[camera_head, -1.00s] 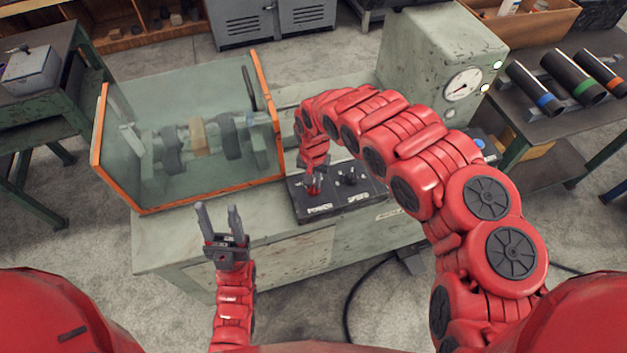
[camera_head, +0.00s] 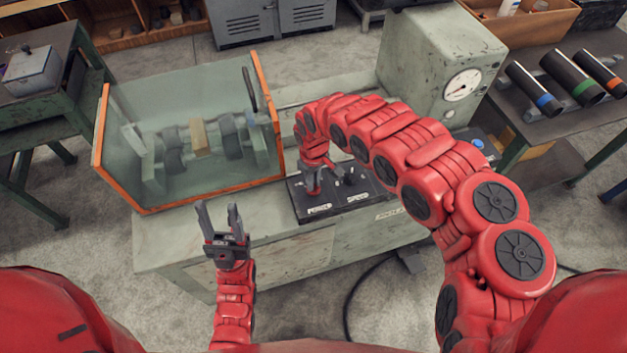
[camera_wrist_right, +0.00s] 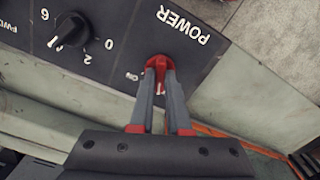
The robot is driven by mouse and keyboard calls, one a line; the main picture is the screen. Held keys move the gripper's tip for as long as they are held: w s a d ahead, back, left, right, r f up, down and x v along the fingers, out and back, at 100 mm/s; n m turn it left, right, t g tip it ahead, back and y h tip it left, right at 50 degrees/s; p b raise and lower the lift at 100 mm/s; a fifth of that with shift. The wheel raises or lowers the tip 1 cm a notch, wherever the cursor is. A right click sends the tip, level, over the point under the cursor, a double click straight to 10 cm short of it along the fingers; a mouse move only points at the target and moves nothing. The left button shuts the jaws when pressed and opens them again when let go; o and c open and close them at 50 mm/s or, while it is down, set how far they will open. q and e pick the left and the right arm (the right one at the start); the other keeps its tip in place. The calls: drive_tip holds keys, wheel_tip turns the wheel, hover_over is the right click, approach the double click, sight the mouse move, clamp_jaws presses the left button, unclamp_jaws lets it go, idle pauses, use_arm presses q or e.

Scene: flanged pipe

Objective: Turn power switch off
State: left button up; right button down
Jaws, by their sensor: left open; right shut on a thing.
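The black control panel (camera_head: 347,198) sits on the machine's front ledge, with the word POWER at its left part. In the right wrist view the red power switch (camera_wrist_right: 158,63) lies beside the POWER label, its white mark toward my gripper. My right gripper (camera_wrist_right: 161,76) is shut on this switch, one finger on each side. In the head view my right gripper (camera_head: 312,187) comes down onto the panel and hides most of the switch. My left gripper (camera_head: 219,213) is open and empty, in front of the machine, fingers up.
A black numbered speed knob (camera_wrist_right: 70,32) is beside the switch. A glass guard with an orange frame (camera_head: 187,193) covers the shaft at left. A grey box with a gauge (camera_head: 430,60) stands at back right. A table with dark cylinders (camera_head: 583,87) is at far right.

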drive_tip(key=shift+w+n, duration=0.1)
drive_tip(key=shift+n, duration=2.2)
drive_tip(key=c, duration=0.9)
unclamp_jaws()
wheel_tip(320, 180, up, 18)
drive_tip(key=p, duration=0.3)
drive_tip(key=shift+f, duration=0.25)
